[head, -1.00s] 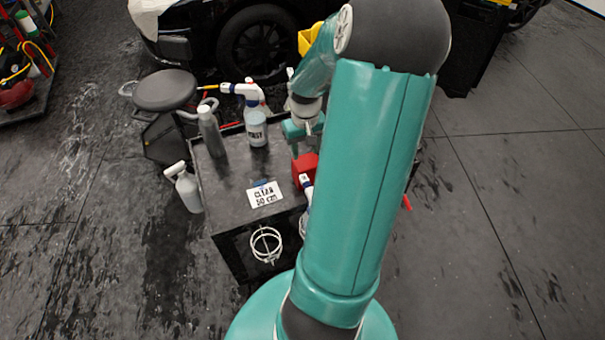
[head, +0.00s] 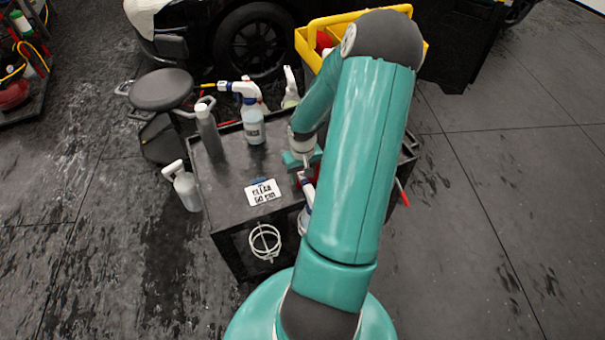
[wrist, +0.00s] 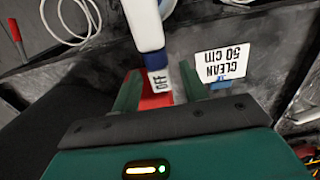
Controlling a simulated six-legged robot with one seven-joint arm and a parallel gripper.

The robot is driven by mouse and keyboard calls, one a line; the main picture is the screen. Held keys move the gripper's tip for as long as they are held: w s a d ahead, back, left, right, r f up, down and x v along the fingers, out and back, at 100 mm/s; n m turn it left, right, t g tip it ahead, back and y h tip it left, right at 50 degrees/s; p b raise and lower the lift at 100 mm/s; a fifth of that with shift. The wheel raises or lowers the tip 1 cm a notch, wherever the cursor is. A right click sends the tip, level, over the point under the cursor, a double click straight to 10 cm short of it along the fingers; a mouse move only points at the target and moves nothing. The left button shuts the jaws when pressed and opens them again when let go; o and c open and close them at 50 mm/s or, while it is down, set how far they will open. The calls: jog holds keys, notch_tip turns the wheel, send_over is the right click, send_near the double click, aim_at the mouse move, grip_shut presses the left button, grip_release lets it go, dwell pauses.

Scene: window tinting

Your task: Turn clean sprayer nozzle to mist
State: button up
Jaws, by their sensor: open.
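The clean sprayer (head: 307,190) has a white and blue head and sits at the cart's front edge, partly hidden by my arm. In the wrist view its white head (wrist: 146,30) points toward my gripper, and its nozzle (wrist: 158,80) reads "OFF". My gripper (wrist: 158,90) is open, with one green finger on each side of the nozzle and visible gaps. In the head view my gripper (head: 302,160) is just behind the sprayer head. A card (head: 263,192) reading "CLEAN 50 cm" lies beside it; it also shows in the wrist view (wrist: 221,64).
A grey bottle (head: 209,132) and a labelled spray bottle (head: 254,128) stand on the cart (head: 232,183). A wire ring (head: 265,242) is on its front. A white sprayer (head: 186,188) is at its left side. A yellow caddy (head: 312,45) is behind.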

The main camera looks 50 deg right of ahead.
grip_shut()
jog(key=shift+w+a+h, duration=0.1)
jog(key=shift+h, duration=0.2)
jog(key=shift+w+a+g+h, duration=0.2)
jog(key=shift+g+h, duration=0.5)
jog(key=shift+h, duration=0.3)
jog(key=shift+w+a+f+g+h, duration=0.1)
jog(key=shift+a+f+g+h, duration=0.1)
jog(key=shift+g+h, duration=0.75)
jog(key=shift+w+a+f+g+h, duration=0.15)
jog(key=shift+g+h, duration=0.3)
jog(key=shift+h, duration=1)
jog(key=h, duration=0.1)
jog(key=g+h, duration=0.2)
jog(key=h, duration=0.1)
jog(key=shift+a+f, duration=0.2)
jog(key=shift+f, duration=0.1)
jog(key=shift+f+g+h, duration=0.2)
jog(key=shift+g+h, duration=0.55)
jog(key=shift+h, duration=0.2)
jog(key=shift+f+g+h, duration=0.2)
jog(key=shift+g+h, duration=0.55)
jog(key=shift+h, duration=0.2)
